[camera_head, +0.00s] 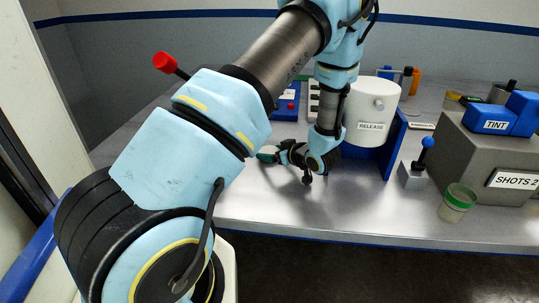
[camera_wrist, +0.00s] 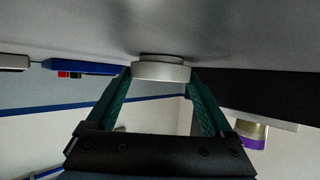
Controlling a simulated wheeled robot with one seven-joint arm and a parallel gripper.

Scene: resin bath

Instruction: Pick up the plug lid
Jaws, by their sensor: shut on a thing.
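The plug lid is a pale grey round disc (camera_wrist: 160,71) with a smaller darker round part behind it, seen edge-on in the wrist view. My gripper (camera_wrist: 160,76) has its two teal fingers closed on opposite sides of the lid. The lid is close to the grey bench top (camera_wrist: 70,35); I cannot tell whether it touches it. In the head view my gripper (camera_head: 268,153) is low over the bench, left of the white RELEASE container. My wrist and fingers mostly hide the lid there.
The white RELEASE container (camera_head: 369,112) stands by a blue panel (camera_head: 396,143) right of my gripper. The bench front (camera_head: 350,215) is clear.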

